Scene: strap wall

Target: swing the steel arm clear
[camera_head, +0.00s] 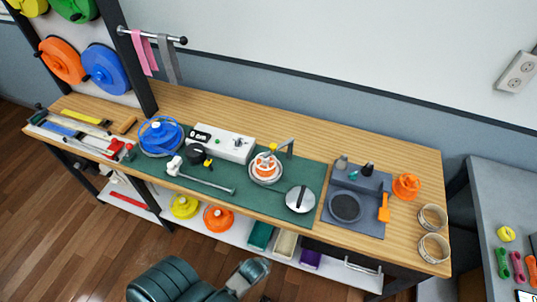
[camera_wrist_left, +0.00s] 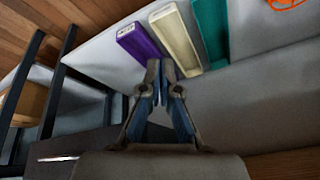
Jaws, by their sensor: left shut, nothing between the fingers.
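A steel arm (camera_head: 163,36) sticks out to the right from the dark upright post (camera_head: 138,65) at the back left, above the workbench. A pink strap (camera_head: 146,53) and a grey strap (camera_head: 168,60) hang from it. A dark knob shows at its outer end. My left gripper (camera_head: 252,270) is low in front of the bench, well below and to the right of the steel arm. In the left wrist view its fingers (camera_wrist_left: 165,75) are together and empty, in front of the lower-shelf bins. My right gripper is not in view.
The wooden bench (camera_head: 385,150) carries a white box (camera_head: 222,143), a steel-coloured lever (camera_head: 200,178) and a grey sink-like unit (camera_head: 357,205). Purple (camera_head: 310,258), cream (camera_head: 285,243) and green (camera_head: 260,235) bins sit on the lower shelf. Floor at lower left is clear.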

